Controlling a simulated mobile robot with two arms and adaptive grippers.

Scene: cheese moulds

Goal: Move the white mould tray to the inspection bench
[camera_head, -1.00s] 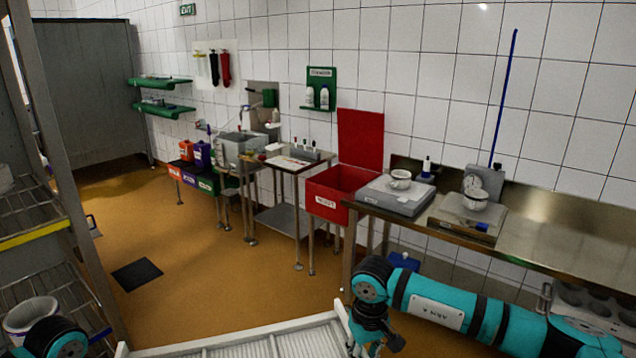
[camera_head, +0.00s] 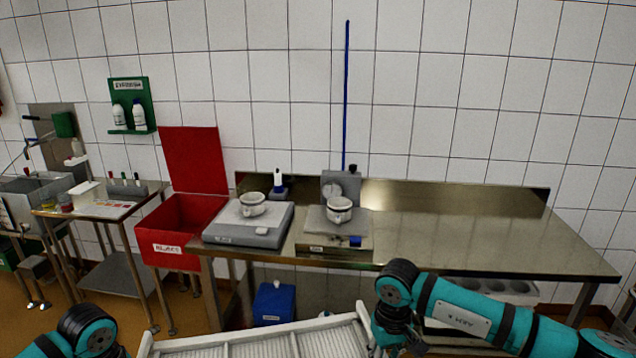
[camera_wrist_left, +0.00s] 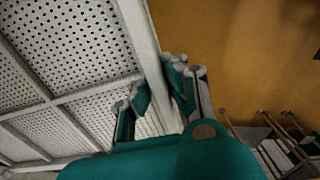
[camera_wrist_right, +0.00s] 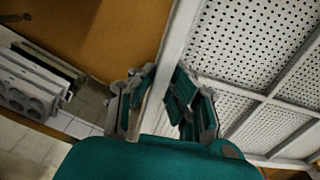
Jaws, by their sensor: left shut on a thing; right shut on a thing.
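The white mould tray (camera_head: 262,343) is at the bottom of the head view, with a ribbed or perforated floor split by dividers. Its compartments look empty where they show. In the left wrist view my left gripper (camera_wrist_left: 150,85) is shut on one side wall of the tray (camera_wrist_left: 60,105). In the right wrist view my right gripper (camera_wrist_right: 160,92) is shut on the opposite wall of the tray (camera_wrist_right: 255,98). Orange floor shows below the tray on both sides. The steel bench (camera_head: 470,235) stands ahead and to the right; whether it is the inspection bench cannot be read.
On the bench's left half stand a grey scale (camera_head: 240,232) with a white cup and a second instrument (camera_head: 335,240) with another cup. The bench's right half is bare. A red bin (camera_head: 180,225) stands left of it, a blue box (camera_head: 273,303) beneath.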

